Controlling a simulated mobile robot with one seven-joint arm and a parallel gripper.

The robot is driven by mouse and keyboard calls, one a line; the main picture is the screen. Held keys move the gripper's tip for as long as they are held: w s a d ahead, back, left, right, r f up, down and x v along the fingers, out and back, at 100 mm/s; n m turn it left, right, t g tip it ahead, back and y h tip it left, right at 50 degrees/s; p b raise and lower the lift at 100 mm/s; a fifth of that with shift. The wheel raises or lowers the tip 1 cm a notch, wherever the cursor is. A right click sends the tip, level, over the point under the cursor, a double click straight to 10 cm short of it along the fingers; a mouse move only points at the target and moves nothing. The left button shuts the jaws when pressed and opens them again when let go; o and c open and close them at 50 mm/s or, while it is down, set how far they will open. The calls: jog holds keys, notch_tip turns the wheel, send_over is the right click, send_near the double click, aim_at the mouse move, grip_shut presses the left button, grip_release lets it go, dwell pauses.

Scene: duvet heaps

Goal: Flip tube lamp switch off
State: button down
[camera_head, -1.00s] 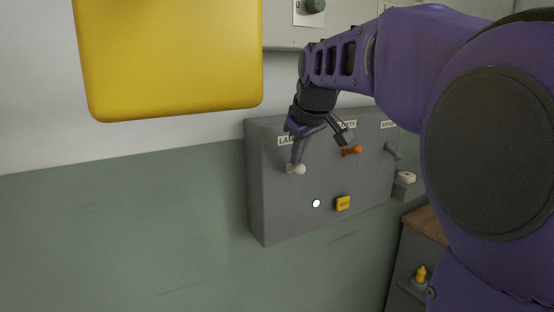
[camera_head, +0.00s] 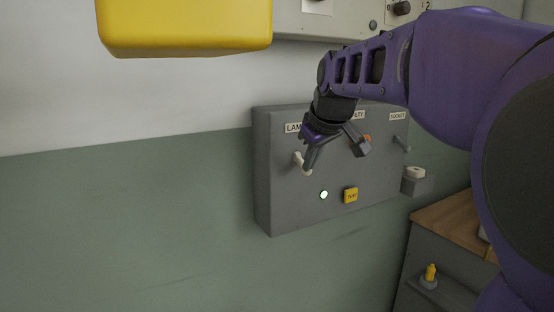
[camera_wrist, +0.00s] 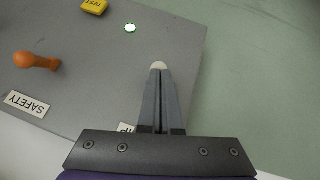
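The lamp switch is a small pale lever (camera_head: 298,158) on the grey wall panel (camera_head: 285,205), under a partly hidden label (camera_head: 293,128) reading "LAM". My gripper (camera_head: 308,168) is at this lever, with its fingers pointing down across it and hiding part of it. In the wrist view my gripper (camera_wrist: 159,75) has its two fingers together, with the pale rounded knob (camera_wrist: 159,65) just at their tips. The fingers look shut against the knob rather than around it; exact contact is hard to see.
An orange safety lever (camera_wrist: 36,61) is beside my gripper. A lit round light (camera_head: 323,195) and a yellow test button (camera_head: 351,195) sit lower on the panel. A yellow box (camera_head: 185,25) hangs above left.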

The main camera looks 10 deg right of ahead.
jog(key=shift+s+f, duration=0.1)
jog(key=shift+f, duration=0.25)
jog(key=shift+r, duration=0.15)
